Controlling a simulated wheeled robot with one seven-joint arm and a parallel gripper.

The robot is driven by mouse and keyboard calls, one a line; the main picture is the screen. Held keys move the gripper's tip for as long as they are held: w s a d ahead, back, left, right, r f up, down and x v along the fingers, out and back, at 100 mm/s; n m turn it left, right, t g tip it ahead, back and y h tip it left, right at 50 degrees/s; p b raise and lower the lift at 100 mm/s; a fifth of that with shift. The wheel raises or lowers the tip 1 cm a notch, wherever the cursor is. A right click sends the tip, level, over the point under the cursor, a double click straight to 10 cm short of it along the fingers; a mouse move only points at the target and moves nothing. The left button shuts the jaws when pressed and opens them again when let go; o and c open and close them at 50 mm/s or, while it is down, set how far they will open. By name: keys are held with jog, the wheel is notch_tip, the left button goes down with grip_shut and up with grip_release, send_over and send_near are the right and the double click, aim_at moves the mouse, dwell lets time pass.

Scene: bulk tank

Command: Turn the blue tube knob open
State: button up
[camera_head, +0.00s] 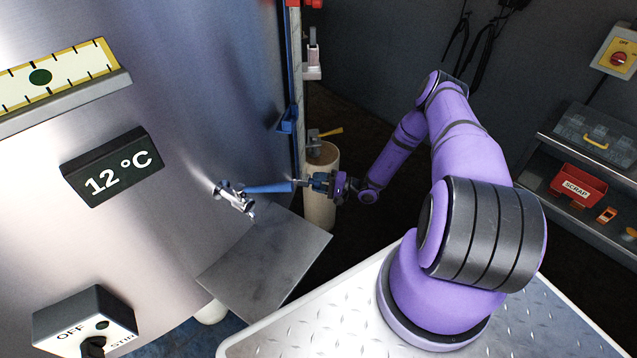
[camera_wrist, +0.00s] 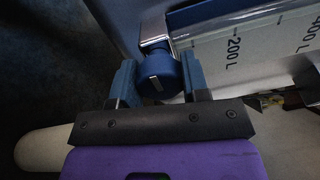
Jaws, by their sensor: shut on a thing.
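The blue tube knob (camera_wrist: 158,78) is a round blue cap with a short pale mark on its face. In the wrist view it sits at the end of a shiny metal fitting (camera_wrist: 155,33), beside a pale scale (camera_wrist: 235,48) marked 200 L and 400 L. My gripper (camera_wrist: 159,72) is shut on the knob, with one blue finger on each side of it. In the head view my gripper (camera_head: 318,183) is at the low end of the upright gauge at the tank's right edge. The knob cannot be made out clearly there.
A metal tap (camera_head: 233,196) with a long blue lever (camera_head: 268,188) sticks out of the steel tank (camera_head: 180,60), left of my gripper. A grey plate (camera_head: 268,262) lies below it. A shelf with a red scrap bin (camera_head: 577,186) stands right.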

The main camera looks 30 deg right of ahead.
jog(key=o, duration=0.9)
jog(key=v, duration=1.1)
jog(key=shift+w, duration=0.1)
